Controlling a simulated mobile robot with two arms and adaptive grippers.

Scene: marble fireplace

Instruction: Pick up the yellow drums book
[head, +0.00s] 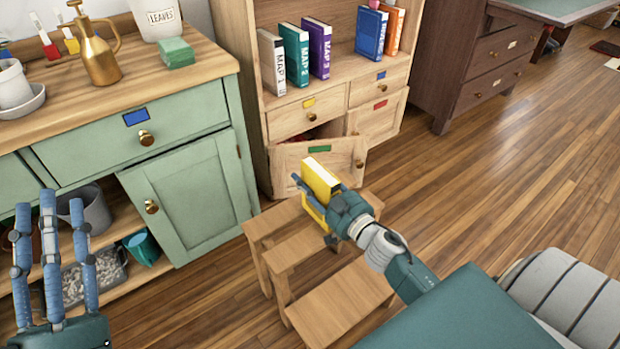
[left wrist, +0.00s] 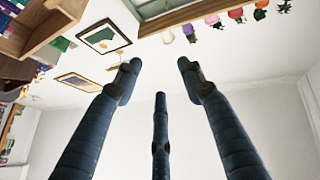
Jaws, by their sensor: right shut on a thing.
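The yellow book (head: 321,178) is in the head view, held upright above the wooden step stool. My right gripper (head: 322,205) is shut on it, with fingers on its sides. Its title cannot be read here. My left gripper (head: 50,235) is at the left edge of the head view, in front of the green cabinet's open shelves. Its fingers are spread and empty. The left wrist view shows the same open fingers (left wrist: 160,85) pointing up toward the ceiling, with nothing between them.
A step stool (head: 342,300) stands below the book. The green cabinet (head: 192,200) is at left. The wooden floor (head: 500,180) at right is clear.

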